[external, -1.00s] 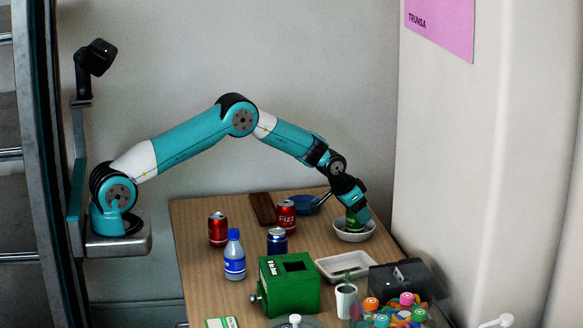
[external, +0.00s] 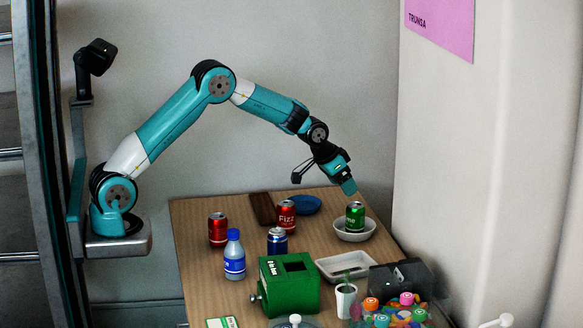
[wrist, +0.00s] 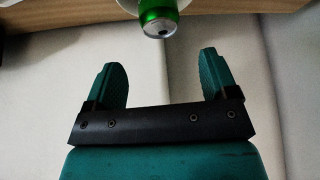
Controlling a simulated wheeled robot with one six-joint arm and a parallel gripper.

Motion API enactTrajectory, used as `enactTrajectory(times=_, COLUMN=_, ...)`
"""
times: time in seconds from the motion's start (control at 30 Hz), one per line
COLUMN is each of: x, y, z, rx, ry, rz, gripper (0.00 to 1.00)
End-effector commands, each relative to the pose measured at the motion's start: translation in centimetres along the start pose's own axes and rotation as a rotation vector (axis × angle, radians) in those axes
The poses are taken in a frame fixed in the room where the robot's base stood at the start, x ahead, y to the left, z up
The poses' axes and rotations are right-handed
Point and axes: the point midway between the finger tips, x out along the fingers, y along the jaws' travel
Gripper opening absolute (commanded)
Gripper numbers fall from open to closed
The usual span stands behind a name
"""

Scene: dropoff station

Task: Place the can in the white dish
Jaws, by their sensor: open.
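A green can (external: 355,215) stands upright in a round white dish (external: 366,233) toward the right back of the table. The can also shows at the top of the wrist view (wrist: 157,14), with part of the dish around it (wrist: 128,5). My gripper (external: 330,178) is open and empty, above and to the left of the can and apart from it. In the wrist view its two teal fingers (wrist: 162,72) are spread wide with nothing between them.
Red cans (external: 218,229) (external: 286,216), a blue can (external: 277,241) and a bottle (external: 234,258) stand on the left. A blue bowl (external: 305,205) is at the back. A white tray (external: 327,270), a green box (external: 280,293) and a white pot (external: 345,298) stand in front.

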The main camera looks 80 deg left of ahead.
Motion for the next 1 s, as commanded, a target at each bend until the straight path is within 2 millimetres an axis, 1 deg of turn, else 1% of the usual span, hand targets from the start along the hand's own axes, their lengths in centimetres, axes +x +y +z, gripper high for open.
enactTrajectory(times=0.03, x=-0.6, y=0.0, z=0.0, rx=0.000, ry=0.000, rz=0.000, gripper=0.79)
enactTrajectory(times=0.27, x=-2.0, y=-0.2, z=0.2, rx=-0.004, ry=-0.006, rz=-0.007, gripper=0.79)
enactTrajectory(times=0.37, x=-4.7, y=-1.0, z=1.3, rx=-0.022, ry=-0.027, rz=-0.039, gripper=0.79)
enactTrajectory(times=0.43, x=-8.0, y=-2.0, z=3.0, rx=-0.047, ry=-0.059, rz=-0.080, gripper=0.79)
enactTrajectory(times=0.47, x=-9.7, y=-2.5, z=4.2, rx=-0.061, ry=-0.077, rz=-0.102, gripper=0.79)
enactTrajectory(times=0.5, x=-12.1, y=-3.2, z=5.9, rx=-0.082, ry=-0.102, rz=-0.134, gripper=0.79)
enactTrajectory(times=0.57, x=-15.8, y=-4.3, z=9.1, rx=-0.117, ry=-0.143, rz=-0.184, gripper=0.79)
enactTrajectory(times=0.6, x=-18.1, y=-4.9, z=11.4, rx=-0.143, ry=-0.171, rz=-0.218, gripper=0.79)
enactTrajectory(times=0.67, x=-21.3, y=-5.8, z=15.1, rx=-0.181, ry=-0.212, rz=-0.266, gripper=0.79)
enactTrajectory(times=0.7, x=-23.2, y=-6.3, z=17.6, rx=-0.205, ry=-0.237, rz=-0.296, gripper=0.79)
enactTrajectory(times=0.77, x=-25.6, y=-6.9, z=21.2, rx=-0.240, ry=-0.271, rz=-0.336, gripper=0.79)
enactTrajectory(times=0.8, x=-26.9, y=-7.3, z=23.4, rx=-0.261, ry=-0.292, rz=-0.360, gripper=0.79)
enactTrajectory(times=0.9, x=-29.3, y=-7.8, z=27.9, rx=-0.304, ry=-0.332, rz=-0.406, gripper=0.79)
enactTrajectory(times=1.0, x=-30.5, y=-8.1, z=30.6, rx=-0.331, ry=-0.356, rz=-0.433, gripper=0.79)
